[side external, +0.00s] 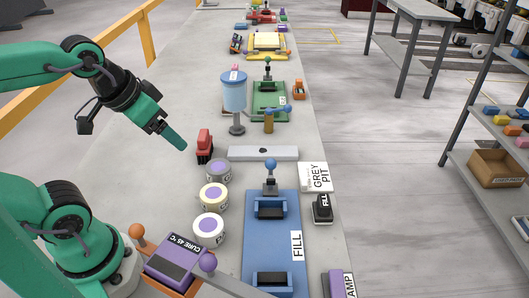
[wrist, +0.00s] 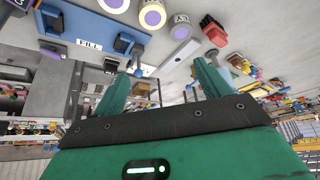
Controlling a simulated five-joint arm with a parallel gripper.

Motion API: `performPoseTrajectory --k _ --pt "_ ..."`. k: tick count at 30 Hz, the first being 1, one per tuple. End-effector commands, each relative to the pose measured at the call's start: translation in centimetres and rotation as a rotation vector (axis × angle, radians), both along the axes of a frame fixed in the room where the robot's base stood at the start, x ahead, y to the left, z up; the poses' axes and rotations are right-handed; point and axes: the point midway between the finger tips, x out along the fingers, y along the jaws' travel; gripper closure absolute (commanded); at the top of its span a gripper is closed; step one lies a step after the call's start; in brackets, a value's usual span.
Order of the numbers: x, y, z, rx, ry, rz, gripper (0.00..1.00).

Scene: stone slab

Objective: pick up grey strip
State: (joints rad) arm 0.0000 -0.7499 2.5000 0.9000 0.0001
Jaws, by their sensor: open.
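The grey strip (side external: 240,153) is a flat light grey bar with a dark round spot near its middle. It lies across the slab, behind the blue fixture and right of the red block. It also shows in the wrist view (wrist: 180,57), beyond my fingers. My gripper (side external: 176,138) has green fingers and hangs in the air to the left of the strip, apart from it. In the wrist view my gripper (wrist: 160,82) has its two fingers spread with nothing between them.
A red block (side external: 204,143) stands near the strip's left end. Several round tubs (side external: 214,197) stand in front of it. A blue fixture (side external: 283,220) with a ball-topped lever is close by. A blue cup on a stand (side external: 234,95) rises behind. A white labelled box (side external: 315,175) is at right.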

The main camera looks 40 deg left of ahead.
Motion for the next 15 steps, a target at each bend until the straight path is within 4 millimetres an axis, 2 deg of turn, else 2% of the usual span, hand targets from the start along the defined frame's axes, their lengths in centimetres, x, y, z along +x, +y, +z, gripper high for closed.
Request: performPoseTrajectory --k 8,15 --pt "1.1 0.1 0.4 0.014 0.020 -0.024 0.25" --pt "4.4 0.3 1.2 0.051 0.072 -0.094 0.25"
